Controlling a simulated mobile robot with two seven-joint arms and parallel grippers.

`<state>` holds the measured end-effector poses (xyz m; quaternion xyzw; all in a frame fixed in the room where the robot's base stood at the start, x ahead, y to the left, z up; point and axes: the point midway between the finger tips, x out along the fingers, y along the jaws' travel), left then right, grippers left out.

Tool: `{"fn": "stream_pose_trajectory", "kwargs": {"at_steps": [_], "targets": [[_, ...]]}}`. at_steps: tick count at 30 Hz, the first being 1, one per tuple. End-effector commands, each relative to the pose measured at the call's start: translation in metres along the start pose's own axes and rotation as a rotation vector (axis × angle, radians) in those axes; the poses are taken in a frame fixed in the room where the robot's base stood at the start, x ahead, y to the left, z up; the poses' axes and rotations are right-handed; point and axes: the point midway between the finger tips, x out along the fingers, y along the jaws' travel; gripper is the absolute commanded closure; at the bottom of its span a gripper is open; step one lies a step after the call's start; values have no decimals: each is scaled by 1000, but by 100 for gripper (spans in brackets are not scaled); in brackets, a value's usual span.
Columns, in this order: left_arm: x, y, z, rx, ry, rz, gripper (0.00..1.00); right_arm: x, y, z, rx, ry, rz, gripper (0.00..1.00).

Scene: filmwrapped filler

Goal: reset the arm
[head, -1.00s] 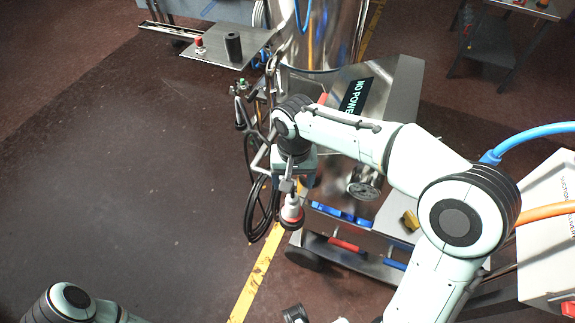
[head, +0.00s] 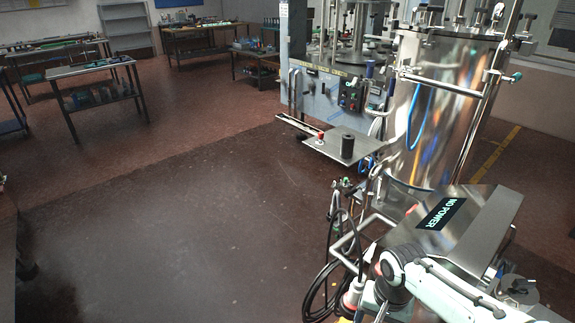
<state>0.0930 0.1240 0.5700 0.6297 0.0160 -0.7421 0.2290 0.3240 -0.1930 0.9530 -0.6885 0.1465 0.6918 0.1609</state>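My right arm comes in at the lower right, over the steel cart with a sloped top (head: 490,225). Its pale forearm and dark wrist joint show beside the cart's display (head: 440,213), which reads NO POWER. My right gripper (head: 382,312) is mostly cut off by the bottom edge, and its fingers cannot be made out. A red and white plug-like piece (head: 351,296) is close to the left of the wrist; I cannot tell whether it is held. My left arm and gripper are out of view.
Black cables (head: 318,292) hang left of the wrist. A tall steel tank (head: 440,110) stands behind the cart. A steel plate (head: 335,150) with a black cylinder (head: 347,146) juts out left of it. Workbenches stand far back. The floor at left is clear.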

Motion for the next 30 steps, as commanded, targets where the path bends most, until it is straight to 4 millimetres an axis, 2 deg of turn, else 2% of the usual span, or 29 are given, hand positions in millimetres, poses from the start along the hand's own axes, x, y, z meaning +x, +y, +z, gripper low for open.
{"fn": "stream_pose_trajectory", "kwargs": {"at_steps": [1, 5, 8, 9, 11, 12, 15, 18, 21, 25, 30], "targets": [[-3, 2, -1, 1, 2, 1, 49, 35, -5, 4, -30, -47, -3, 26], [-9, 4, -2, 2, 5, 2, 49, 105, -17, 14, -92, -103, -66, 26], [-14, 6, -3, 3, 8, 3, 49, 165, -21, 34, -125, -151, -122, 26], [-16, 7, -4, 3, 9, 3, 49, 190, -20, 46, -133, -170, -147, 26], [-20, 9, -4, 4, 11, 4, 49, 229, -17, 69, -138, -195, -185, 26], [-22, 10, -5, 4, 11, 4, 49, 252, -14, 86, -136, -207, -208, 26], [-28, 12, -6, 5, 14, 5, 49, 298, -1, 130, -120, -221, -249, 26], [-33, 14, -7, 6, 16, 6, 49, 325, 13, 170, -102, -220, -263, 26], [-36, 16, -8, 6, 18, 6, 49, 338, 24, 200, -91, -213, -259, 26], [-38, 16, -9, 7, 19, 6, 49, 345, 33, 218, -87, -202, -251, 26], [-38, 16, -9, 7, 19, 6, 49, 346, 34, 220, -86, -200, -250, 26]]}}
